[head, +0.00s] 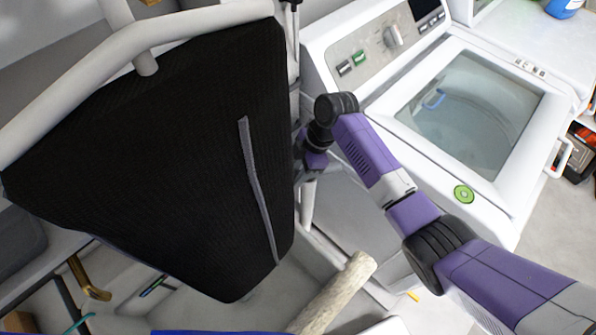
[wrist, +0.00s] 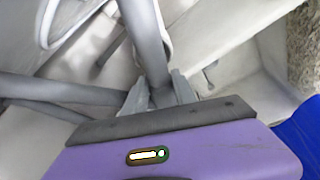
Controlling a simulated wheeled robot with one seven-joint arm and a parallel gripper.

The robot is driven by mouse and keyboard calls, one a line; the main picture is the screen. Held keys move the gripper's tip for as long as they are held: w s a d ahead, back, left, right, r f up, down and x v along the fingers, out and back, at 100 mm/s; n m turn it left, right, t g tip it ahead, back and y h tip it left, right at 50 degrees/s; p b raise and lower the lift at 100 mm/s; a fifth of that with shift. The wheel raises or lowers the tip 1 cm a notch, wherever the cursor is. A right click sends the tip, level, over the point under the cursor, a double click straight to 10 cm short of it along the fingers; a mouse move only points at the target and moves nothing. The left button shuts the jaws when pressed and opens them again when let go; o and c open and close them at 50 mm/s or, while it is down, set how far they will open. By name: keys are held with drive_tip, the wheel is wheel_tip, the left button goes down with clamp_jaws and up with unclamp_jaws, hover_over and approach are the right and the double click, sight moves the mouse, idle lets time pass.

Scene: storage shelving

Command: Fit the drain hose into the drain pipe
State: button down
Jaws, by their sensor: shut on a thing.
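My gripper (wrist: 160,88) shows at the bottom of the wrist view, with its two grey fingers closed on either side of a grey hose (wrist: 150,42). I take this to be the drain hose. It runs from the fingers up to the top edge of the wrist view. In the head view my gripper (head: 313,165) is beside the washing machine and partly hidden behind a black cloth bag. A pale tube (head: 307,202) shows just below it. Grey pipes (wrist: 62,90) lie left of the fingers in the wrist view; I cannot tell whether one is the drain pipe.
The black bag (head: 190,150) hangs from a white tubular frame (head: 110,55) and blocks much of the head view. The white washing machine (head: 480,190) stands to the right. A rough pale roll (head: 335,290) leans low in front. A blue object (wrist: 302,135) is at right.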

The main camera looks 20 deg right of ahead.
drive_tip(key=shift+f, duration=0.15)
drive_tip(key=c, duration=1)
unclamp_jaws()
drive_tip(key=shift+r, duration=0.2)
drive_tip(key=b+v, duration=0.1)
drive_tip(key=v, duration=1.1)
drive_tip(key=shift+b, duration=0.35)
drive_tip(key=shift+s, duration=0.1)
